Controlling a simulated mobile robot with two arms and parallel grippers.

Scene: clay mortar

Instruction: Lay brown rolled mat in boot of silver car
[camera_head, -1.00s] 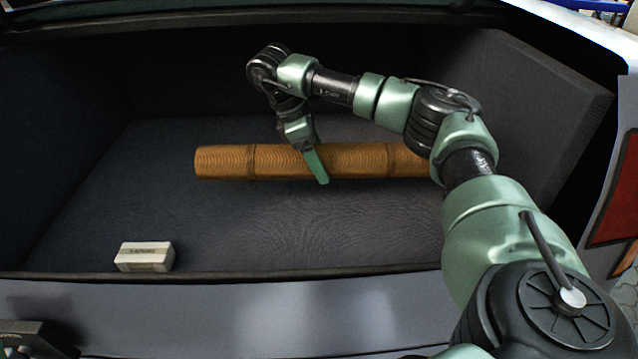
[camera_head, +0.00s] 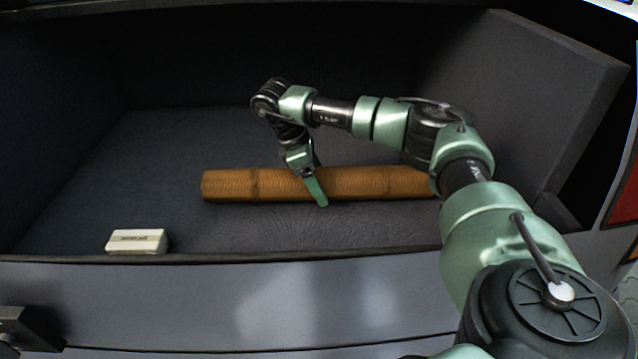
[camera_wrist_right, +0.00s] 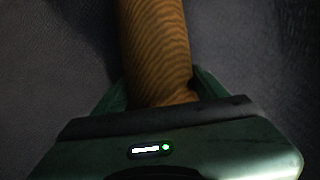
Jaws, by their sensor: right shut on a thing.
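The brown rolled mat (camera_head: 225,185) lies crosswise inside the boot of the silver car (camera_head: 330,300), close above or on the dark boot floor (camera_head: 130,175); I cannot tell whether it touches. My right gripper (camera_head: 316,190) reaches down from above and is shut on the mat near its middle. The mat's right end is hidden behind my right arm. In the right wrist view the mat (camera_wrist_right: 157,50) runs up from between the green fingers (camera_wrist_right: 155,92). My left gripper is not clearly seen.
A small white box (camera_head: 137,241) lies at the front left of the boot, by the boot's front lip (camera_head: 250,257). A dark side wall (camera_head: 530,100) bounds the boot on the right. The floor left of the mat is clear. A dark part at the lower left edge is unclear.

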